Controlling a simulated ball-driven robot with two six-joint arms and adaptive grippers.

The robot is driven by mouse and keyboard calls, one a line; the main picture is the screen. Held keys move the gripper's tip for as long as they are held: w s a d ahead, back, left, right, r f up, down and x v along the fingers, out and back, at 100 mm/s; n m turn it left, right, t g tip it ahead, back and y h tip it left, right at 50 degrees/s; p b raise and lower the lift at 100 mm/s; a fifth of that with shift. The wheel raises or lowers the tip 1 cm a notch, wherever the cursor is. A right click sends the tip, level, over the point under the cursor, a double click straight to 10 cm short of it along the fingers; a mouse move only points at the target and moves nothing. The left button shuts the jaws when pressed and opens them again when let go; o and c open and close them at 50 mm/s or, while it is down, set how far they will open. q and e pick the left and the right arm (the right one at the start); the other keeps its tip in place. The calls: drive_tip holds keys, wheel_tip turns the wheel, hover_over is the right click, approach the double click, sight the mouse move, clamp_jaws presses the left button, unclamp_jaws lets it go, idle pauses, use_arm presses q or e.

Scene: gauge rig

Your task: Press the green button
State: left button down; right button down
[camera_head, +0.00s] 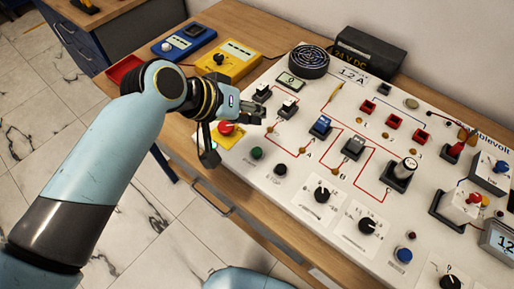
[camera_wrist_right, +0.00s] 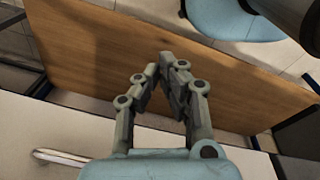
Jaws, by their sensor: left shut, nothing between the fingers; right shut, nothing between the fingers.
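The green button (camera_head: 256,153) is a small dark green round cap on the white panel (camera_head: 235,170), near the panel's front edge, with a black button (camera_head: 279,170) to its right. My left gripper (camera_head: 257,115) is shut and empty, above the panel and farther back than the green button, apart from it. The button is in plain view. My right gripper (camera_wrist_right: 168,66) is shut and empty in the right wrist view, over a wooden surface (camera_wrist_right: 95,55). The green button does not show in that view.
A red emergency button (camera_head: 227,128) on a yellow base lies left of the green button, partly under my left arm. Switches (camera_head: 320,126) and knobs (camera_head: 322,195) stand on the panel. Yellow (camera_head: 229,61) and blue (camera_head: 184,42) meters lie behind. A blue button (camera_head: 404,254) is at front right.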

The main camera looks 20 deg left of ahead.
use_arm(q)
drive_tip(key=shift+f, duration=0.1)
drive_tip(key=b, duration=0.7)
hover_over(255, 149)
wheel_tip(255, 149, down, 7)
drive_tip(key=shift+r, duration=0.1)
drive_tip(key=shift+w+f+b, duration=0.1)
drive_tip(key=shift+f+b, duration=0.2)
drive_tip(key=shift+f, duration=0.65)
drive_tip(key=shift+f, duration=0.15)
